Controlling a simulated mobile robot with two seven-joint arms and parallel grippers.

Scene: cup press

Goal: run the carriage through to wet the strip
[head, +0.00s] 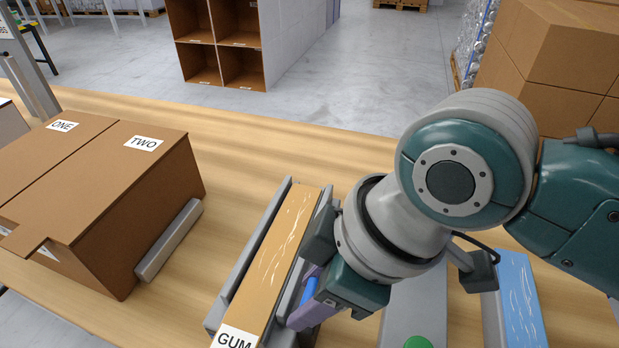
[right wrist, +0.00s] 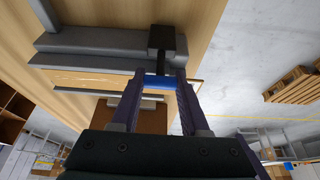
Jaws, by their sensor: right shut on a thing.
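A tan strip with white streaks, labelled GUM (head: 285,240), lies lengthwise in a grey channel (head: 250,254) on the table. My right gripper (head: 308,292) is at the channel's right side, near its front end. Its purple fingers are shut on a blue bar (head: 311,290). The right wrist view shows the blue bar (right wrist: 158,82) between the fingertips, with a dark block on a stem (right wrist: 162,38) just beyond. I cannot tell which part is the carriage, as my arm hides much of the area. My left gripper is out of view.
Brown boxes marked ONE and TWO (head: 150,200) stand at the left, with a grey bar (head: 168,240) beside them. A blue strip with white streaks (head: 515,295) lies at the right. A green round button (head: 417,342) sits on a grey plate (head: 402,318). Table behind the channel is clear.

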